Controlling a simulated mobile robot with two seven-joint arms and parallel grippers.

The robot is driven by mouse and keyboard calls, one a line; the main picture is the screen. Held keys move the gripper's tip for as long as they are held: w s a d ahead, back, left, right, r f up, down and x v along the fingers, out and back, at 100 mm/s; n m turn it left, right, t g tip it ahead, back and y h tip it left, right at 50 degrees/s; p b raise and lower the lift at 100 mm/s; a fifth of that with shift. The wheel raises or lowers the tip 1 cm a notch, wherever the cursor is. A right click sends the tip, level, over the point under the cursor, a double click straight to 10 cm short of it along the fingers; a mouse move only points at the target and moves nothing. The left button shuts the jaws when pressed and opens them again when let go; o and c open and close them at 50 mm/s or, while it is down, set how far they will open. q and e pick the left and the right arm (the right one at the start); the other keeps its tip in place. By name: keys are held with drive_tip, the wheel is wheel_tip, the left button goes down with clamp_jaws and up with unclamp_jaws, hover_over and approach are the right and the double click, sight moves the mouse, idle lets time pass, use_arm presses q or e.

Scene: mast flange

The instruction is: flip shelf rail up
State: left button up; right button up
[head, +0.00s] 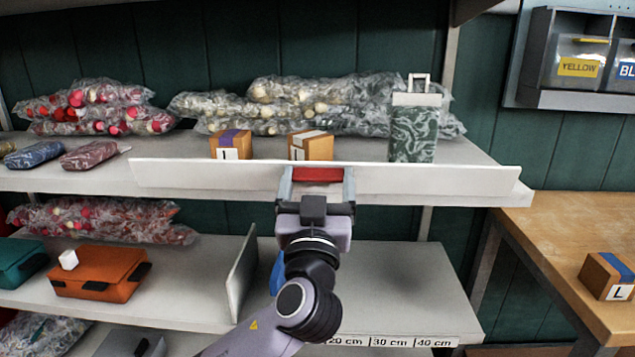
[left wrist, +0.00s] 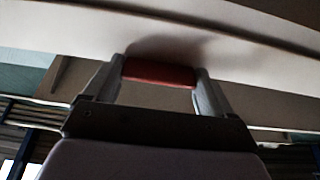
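The white shelf rail (head: 430,178) runs along the front edge of the upper shelf. It stands above that edge and hides the lowest parts of the things behind it; its exact tilt I cannot tell. A red grip (head: 318,174) sits at the rail's middle. My left gripper (head: 317,184) reaches up from below, with one finger at each end of the red grip. In the left wrist view the red grip (left wrist: 159,73) fills the gap between the fingertips, and the pale rail lies beyond. My right gripper is not in view.
Two small boxes (head: 311,146) and a patterned canister (head: 414,128) stand close behind the rail. Bagged goods (head: 300,100) lie further back. The lower shelf (head: 400,285) is bare at right, beside an upright divider (head: 241,272). A wooden table (head: 560,235) stands at right.

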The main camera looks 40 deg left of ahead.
use_arm(q)
drive_tip(key=shift+w+a+r+g+p, duration=0.15)
drive_tip(key=shift+r+g+p, duration=0.3)
drive_tip(key=shift+p, duration=0.55)
drive_tip(key=shift+c, duration=0.3)
drive_tip(key=shift+w+r+g+h+p, duration=0.2)
drive_tip(key=shift+g+h+p, duration=0.3)
drive_tip(key=shift+p, duration=0.45)
drive_tip(key=shift+a, duration=0.1)
drive_tip(key=shift+w+f+g+p, duration=0.1)
drive_tip(key=shift+f+g+p, duration=0.05)
drive_tip(key=shift+g+p, duration=0.25)
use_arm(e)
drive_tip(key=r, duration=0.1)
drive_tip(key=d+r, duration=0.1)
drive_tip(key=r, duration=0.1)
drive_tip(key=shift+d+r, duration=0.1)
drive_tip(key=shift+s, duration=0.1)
use_arm(q)
drive_tip(key=o, duration=0.8)
drive_tip(key=shift+o, duration=0.2)
